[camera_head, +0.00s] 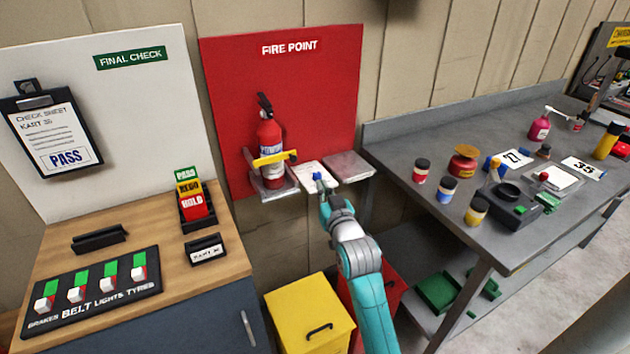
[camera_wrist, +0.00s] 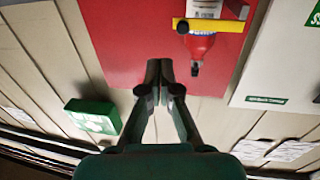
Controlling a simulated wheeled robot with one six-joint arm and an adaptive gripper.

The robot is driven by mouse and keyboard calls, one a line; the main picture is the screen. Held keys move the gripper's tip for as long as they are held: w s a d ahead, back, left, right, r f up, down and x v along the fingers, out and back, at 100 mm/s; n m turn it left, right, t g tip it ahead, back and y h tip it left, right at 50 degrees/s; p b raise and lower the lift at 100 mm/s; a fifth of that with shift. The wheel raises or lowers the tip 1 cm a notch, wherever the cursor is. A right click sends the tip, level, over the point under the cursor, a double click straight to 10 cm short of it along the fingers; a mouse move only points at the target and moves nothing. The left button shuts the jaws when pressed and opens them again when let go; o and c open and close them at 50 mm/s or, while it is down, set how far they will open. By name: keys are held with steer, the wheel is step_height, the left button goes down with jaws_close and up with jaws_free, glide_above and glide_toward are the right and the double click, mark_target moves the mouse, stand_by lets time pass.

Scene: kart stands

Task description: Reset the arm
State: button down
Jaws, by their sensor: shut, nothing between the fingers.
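My gripper (camera_wrist: 165,72) is shut and empty in the wrist view, its two dark fingers together in front of the red board. In the head view my teal arm reaches up from the bottom, and my gripper (camera_head: 320,182) is near the pale shelf under the fire point board (camera_head: 325,95). The red fire extinguisher (camera_head: 269,137) stands upright on its bracket to the left of my gripper, with a yellow strap (camera_head: 275,158) across it. In the wrist view the extinguisher (camera_wrist: 200,46) appears inverted, apart from my fingers.
A wooden cabinet top (camera_head: 135,245) with switches and cards is at left. A grey workbench (camera_head: 410,145) with jars and tools is at right. A yellow bin (camera_head: 308,315) stands below, beside a red one (camera_head: 388,284). A green box (camera_wrist: 92,115) shows in the wrist view.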

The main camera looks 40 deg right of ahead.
steer(key=shift+s+a, duration=0.1)
steer(key=shift+s, duration=0.55)
steer(key=s+a+f+n+y, duration=0.2)
steer(key=s+a+f+y, duration=0.2)
steer(key=s+a+f, duration=1.3)
steer(key=s+a+r+n+y, duration=0.1)
steer(key=s+a, duration=0.4)
steer(key=s, duration=0.7)
steer(key=s+a+r+n+g+y, duration=0.1)
steer(key=s+a, duration=0.4)
steer(key=s, duration=0.8)
step_height(320, 180, up, 2)
steer(key=shift+r+n+g+y, duration=0.1)
steer(key=shift+n+g+y, duration=0.2)
steer(key=shift+n+y, duration=0.5)
steer(key=shift+a, duration=0.1)
